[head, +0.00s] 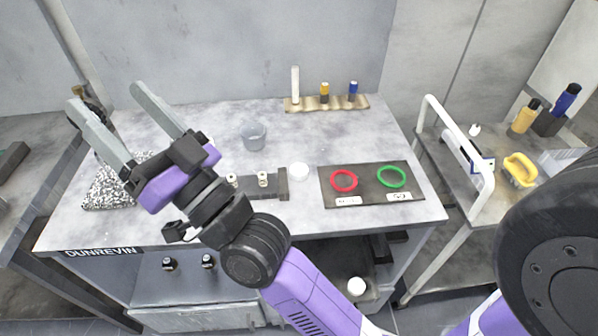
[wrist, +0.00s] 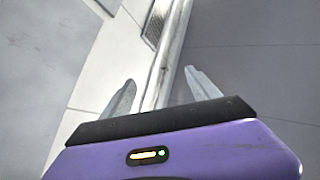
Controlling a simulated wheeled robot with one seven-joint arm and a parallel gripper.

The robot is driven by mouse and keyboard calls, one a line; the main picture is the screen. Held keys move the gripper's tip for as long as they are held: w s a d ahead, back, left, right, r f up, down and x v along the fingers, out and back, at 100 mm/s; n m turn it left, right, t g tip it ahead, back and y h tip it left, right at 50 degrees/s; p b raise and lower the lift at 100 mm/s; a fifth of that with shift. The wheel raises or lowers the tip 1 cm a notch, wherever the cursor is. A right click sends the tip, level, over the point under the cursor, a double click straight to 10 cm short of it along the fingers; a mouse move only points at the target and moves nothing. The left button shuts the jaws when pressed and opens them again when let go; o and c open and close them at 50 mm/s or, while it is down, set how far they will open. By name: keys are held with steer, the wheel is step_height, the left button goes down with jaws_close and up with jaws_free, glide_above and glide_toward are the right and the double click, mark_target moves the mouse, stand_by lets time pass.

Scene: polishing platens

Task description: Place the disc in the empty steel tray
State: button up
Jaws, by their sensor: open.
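My gripper (head: 106,96) is open and empty, raised over the left part of the bench and pointing up toward the back wall. In the wrist view its two fingers (wrist: 160,77) stand apart with nothing held between them. A small white round piece (head: 299,171), which may be the disc, lies on the bench near the middle. To its right a dark flat tray (head: 328,194) holds a red ring (head: 344,181) and a green ring (head: 391,177). I cannot pick out an empty steel tray for certain; my arm hides part of the bench.
A grey cup (head: 254,135) and a wooden rack (head: 306,106) with bottles stand toward the back. A speckled cloth-like thing (head: 108,190) lies at left. A white-railed cart (head: 433,150) stands at right. Another white round thing (head: 357,286) shows below the bench top.

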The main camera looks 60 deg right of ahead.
steer(key=w+a+r+n+g+y, duration=0.5)
steer(key=w+a+r+n+y, duration=0.4)
steer(key=n+y, duration=0.65)
steer(key=w+d+f+n+g+h, duration=0.25)
steer(key=d+f+g, duration=0.2)
steer(key=f, duration=0.45)
steer(key=w+d+f+n+g+h, duration=0.1)
steer(key=w+d+f+g+h, duration=0.25)
steer(key=f, duration=0.55)
steer(key=m+g+h, duration=0.3)
steer(key=g+h, duration=0.4)
steer(key=g, duration=0.6)
glide_above(299, 169)
steer(key=f, duration=1.6)
steer(key=shift+w+a+f+b, duration=0.2)
steer(key=shift+a+b, duration=0.15)
steer(key=shift+s+d+f+n, duration=0.1)
steer(key=shift+s+f+n, duration=0.05)
steer(key=shift+n, duration=0.15)
steer(key=shift+d+f+p, duration=0.15)
steer(key=shift+f+p, duration=0.3)
steer(key=shift+f, duration=3.3)
jaws_close()
